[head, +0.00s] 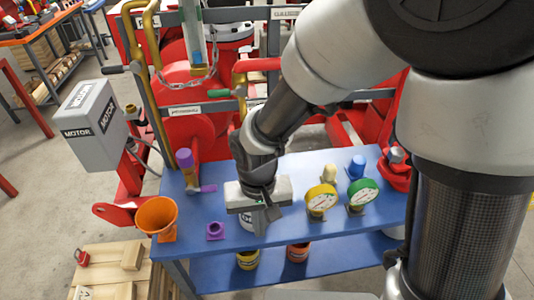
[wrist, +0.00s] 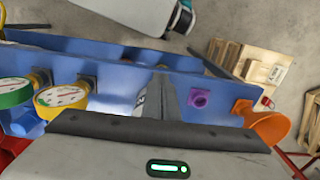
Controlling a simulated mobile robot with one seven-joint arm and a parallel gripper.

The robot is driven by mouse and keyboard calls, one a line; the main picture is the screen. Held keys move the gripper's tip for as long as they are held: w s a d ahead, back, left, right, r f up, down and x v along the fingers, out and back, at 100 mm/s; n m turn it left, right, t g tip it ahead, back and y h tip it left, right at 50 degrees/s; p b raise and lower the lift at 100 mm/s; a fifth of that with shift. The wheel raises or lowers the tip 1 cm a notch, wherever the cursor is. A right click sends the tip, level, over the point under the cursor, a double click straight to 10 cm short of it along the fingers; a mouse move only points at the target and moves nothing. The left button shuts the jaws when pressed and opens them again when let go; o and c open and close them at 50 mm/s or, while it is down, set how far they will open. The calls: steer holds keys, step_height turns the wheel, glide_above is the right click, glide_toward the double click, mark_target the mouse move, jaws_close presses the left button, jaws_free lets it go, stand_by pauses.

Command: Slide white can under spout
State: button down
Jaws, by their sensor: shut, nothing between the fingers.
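A white can (head: 246,219) stands on the blue bench, mostly hidden behind my gripper in the head view. A sliver of its white side with dark marking shows in the wrist view (wrist: 139,104), just left of the fingers. My gripper (head: 270,213) points down at the bench beside the can, with its fingers together and empty. In the wrist view my fingers (wrist: 166,93) show as a dark narrow pair. I cannot tell whether they touch the can. No spout can be made out with certainty; my arm hides the bench behind the can.
A purple fitting (head: 215,230) and an orange funnel (head: 157,216) are to the left. A purple-topped valve (head: 186,160) stands at the back left. Cans sit on the lower shelf (head: 270,272).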

steer(key=w+f, duration=0.2)
steer(key=w, duration=0.1)
steer(key=shift+a+f, duration=0.35)
steer(key=shift+a, duration=0.05)
steer(key=shift+w+a, duration=0.1)
steer(key=shift+w, duration=0.35)
steer(key=w+a, duration=0.1)
steer(key=w, duration=0.3)
steer(key=w+a, duration=0.1)
steer(key=w, duration=0.4)
steer(key=w+a, duration=0.2)
steer(key=w, duration=0.3)
steer(key=shift+w, duration=0.2)
steer(key=shift+d, duration=0.1)
steer(key=shift+s, duration=0.15)
